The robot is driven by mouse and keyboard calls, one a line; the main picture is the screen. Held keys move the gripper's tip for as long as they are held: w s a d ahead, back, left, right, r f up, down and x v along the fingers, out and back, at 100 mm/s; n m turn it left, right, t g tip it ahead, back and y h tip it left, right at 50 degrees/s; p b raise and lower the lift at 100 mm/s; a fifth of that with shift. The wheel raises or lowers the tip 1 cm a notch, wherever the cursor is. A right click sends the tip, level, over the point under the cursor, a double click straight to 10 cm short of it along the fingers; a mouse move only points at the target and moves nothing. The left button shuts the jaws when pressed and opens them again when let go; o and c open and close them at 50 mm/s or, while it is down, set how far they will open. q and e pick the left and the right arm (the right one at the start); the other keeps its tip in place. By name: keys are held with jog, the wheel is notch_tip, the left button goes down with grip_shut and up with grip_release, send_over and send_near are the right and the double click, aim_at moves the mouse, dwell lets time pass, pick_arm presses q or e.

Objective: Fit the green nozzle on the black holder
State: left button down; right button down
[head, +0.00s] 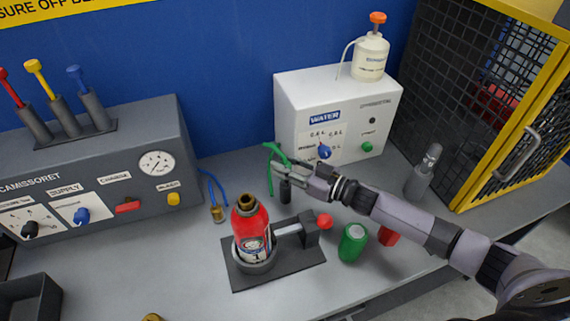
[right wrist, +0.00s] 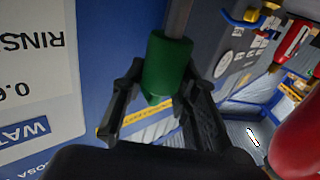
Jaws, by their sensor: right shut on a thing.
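The green nozzle (head: 277,150) is a bent green piece in the grip of my right gripper (head: 284,170). In the right wrist view, a green block (right wrist: 165,68) with a grey rod running from it sits between the two fingers of my right gripper (right wrist: 160,100). The black holder (head: 285,192) is a short dark upright post on the bench, just below the gripper in the head view. The gripper partly covers its top, so I cannot tell whether the nozzle touches it. My left gripper is not in view.
A red extinguisher bottle (head: 249,224) stands in a dark clamp base (head: 285,269) in front. A green cylinder (head: 352,243) and a red one (head: 389,236) are at right. The white water box (head: 300,105) stands behind, the grey supply panel (head: 110,180) at left.

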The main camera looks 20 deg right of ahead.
jog(key=shift+f+b, duration=1)
jog(key=shift+f, duration=0.5)
jog(key=c, duration=1.2)
grip_release()
notch_tip(320, 180, up, 10)
